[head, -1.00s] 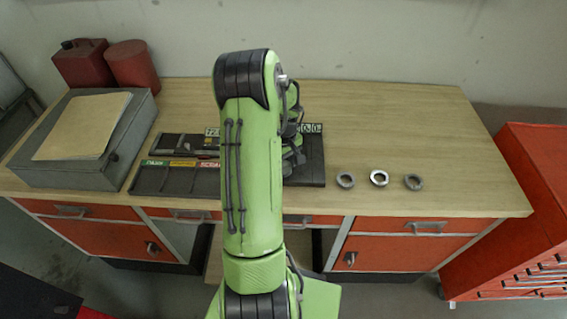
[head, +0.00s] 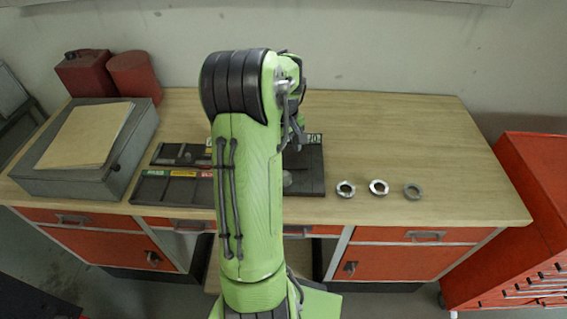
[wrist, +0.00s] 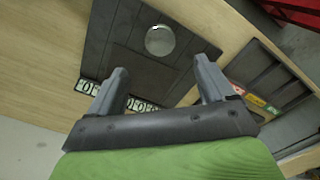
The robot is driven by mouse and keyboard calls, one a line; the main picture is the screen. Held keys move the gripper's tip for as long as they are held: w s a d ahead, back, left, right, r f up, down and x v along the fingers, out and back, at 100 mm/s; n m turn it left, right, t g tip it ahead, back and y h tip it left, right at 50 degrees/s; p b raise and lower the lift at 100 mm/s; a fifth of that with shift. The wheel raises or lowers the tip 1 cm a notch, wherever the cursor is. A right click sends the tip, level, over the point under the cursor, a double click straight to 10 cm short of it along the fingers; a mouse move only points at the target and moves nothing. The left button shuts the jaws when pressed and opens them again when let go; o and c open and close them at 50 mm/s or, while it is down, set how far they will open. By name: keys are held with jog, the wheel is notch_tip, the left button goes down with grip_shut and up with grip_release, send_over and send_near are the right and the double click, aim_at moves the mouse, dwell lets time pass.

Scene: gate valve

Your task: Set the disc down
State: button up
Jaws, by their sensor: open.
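A round silvery disc (wrist: 160,40) lies on a dark flat board (wrist: 125,25) in the wrist view. My gripper (wrist: 160,70) is open, its two fingers apart with nothing between them. The disc shows beyond the fingertips and looks apart from both.
Three metal rings (head: 378,187) lie in a row right of the board. A tray (head: 150,190) with green, yellow and red labels is to its left. White number tiles (wrist: 88,88) edge the board. A grey case (head: 60,180) stands far left.

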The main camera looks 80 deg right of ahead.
jog(key=shift+r, duration=0.8)
jog(key=shift+w, duration=0.1)
